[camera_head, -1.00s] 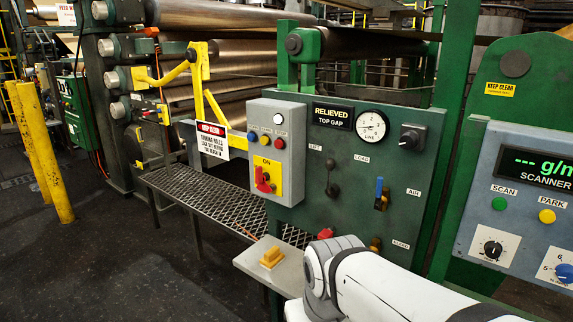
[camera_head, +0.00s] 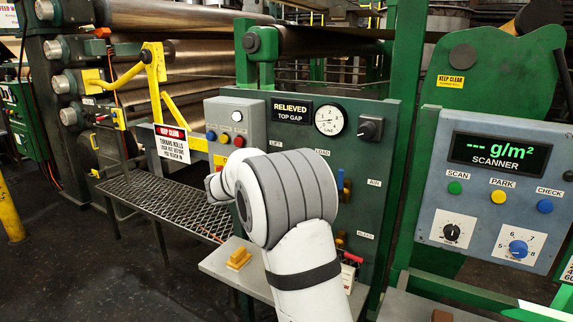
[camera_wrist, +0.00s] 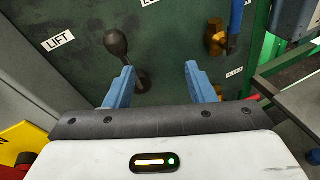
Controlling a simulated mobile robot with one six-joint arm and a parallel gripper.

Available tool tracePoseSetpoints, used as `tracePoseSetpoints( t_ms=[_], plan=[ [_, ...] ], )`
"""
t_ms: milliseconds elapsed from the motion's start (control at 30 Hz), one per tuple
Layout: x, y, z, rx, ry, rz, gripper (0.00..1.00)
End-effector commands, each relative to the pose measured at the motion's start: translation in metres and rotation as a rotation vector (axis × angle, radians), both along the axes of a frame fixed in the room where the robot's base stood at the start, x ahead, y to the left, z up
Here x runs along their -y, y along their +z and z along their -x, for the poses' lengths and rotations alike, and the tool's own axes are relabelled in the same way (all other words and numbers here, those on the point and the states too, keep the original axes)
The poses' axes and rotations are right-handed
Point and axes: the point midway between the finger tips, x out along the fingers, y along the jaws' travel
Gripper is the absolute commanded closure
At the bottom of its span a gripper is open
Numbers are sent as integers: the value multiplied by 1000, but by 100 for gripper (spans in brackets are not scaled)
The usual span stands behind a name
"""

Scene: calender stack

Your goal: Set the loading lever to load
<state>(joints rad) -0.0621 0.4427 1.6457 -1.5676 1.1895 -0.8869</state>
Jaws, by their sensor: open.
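The loading lever (camera_wrist: 117,42), a dark rod with a round knob, stands on the green panel (camera_wrist: 175,40) in the wrist view. Its knob leans up and left toward the LIFT label (camera_wrist: 58,40); the label at the top right is cut off. My gripper (camera_wrist: 160,75) is open and empty, its blue fingers pointing at the panel. The left finger overlaps the lever's base in the picture; I cannot tell whether they touch. The right finger is right of the lever. In the head view my arm hides the lever; the LOAD label (camera_head: 322,152) shows above the arm.
A blue-handled brass valve (camera_wrist: 216,40) is right of the lever. A grey switch box (camera_head: 237,118) and a RELIEVED display (camera_head: 291,110) are on the panel. A small shelf with a yellow block (camera_head: 239,258) sits below. The scanner console (camera_head: 497,185) stands at right.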

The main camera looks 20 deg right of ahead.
Motion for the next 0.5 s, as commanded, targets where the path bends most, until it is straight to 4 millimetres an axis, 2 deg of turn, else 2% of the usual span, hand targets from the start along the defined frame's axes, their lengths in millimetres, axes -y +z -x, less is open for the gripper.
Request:
tracePoseSetpoints(
  t_ms=[33,133,300,500],
  plan=[
    [-2,-2,-17,-31,27,69,50],
    [-6,2,-40,-74,67,179,50],
    [-4,5,-57,-103,91,253,50],
    [23,6,-69,-103,88,255,50]
  ],
)
